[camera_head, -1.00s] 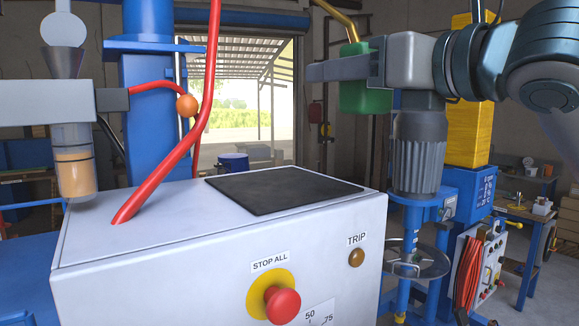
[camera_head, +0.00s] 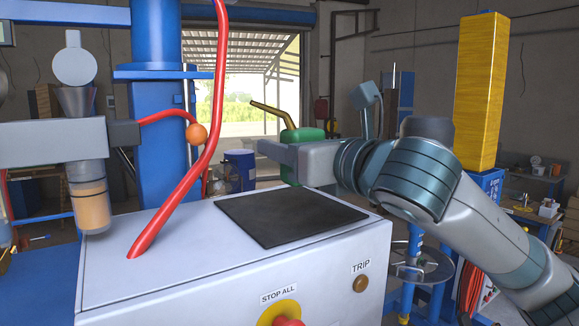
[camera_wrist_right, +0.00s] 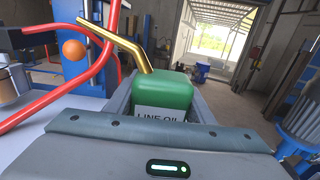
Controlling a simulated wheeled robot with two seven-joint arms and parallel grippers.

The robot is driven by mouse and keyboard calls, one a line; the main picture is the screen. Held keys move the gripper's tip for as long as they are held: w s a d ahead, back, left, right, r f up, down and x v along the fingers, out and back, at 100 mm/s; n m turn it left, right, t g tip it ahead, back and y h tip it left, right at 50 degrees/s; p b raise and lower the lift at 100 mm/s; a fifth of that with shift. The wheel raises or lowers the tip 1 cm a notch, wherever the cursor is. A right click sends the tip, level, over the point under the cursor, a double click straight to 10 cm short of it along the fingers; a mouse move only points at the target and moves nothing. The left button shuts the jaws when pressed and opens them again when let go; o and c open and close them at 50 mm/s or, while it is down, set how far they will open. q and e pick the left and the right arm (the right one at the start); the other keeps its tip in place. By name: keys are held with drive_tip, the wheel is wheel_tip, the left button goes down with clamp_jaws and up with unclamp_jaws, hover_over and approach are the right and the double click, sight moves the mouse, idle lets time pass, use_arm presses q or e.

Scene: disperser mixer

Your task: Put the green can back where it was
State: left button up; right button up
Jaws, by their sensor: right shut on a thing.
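The green can (camera_head: 303,135) has a long brass spout pointing up and left. It is upright, partly hidden behind my right gripper (camera_head: 283,155), whose grey fingers are shut on it. In the right wrist view the can (camera_wrist_right: 168,88) sits between the two fingers of the right gripper (camera_wrist_right: 162,98), with a "LINE OIL" label facing me. In the head view the can appears just beyond the back right part of a black mat (camera_head: 288,217) on the white cabinet. My left gripper is not in view.
The white cabinet top (camera_head: 170,235) carries a red hose (camera_head: 205,130) rising left of the mat. An orange ball (camera_head: 196,133) is beside the hose. A blue drum (camera_head: 239,168) stands behind. A round metal guard (camera_head: 415,265) is at right. The mat is bare.

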drive_tip(key=shift+f+p, duration=1.1)
drive_tip(key=shift+f, duration=0.8)
drive_tip(key=shift+f, duration=0.25)
drive_tip(key=o, duration=1.2)
drive_tip(key=shift+r, duration=0.1)
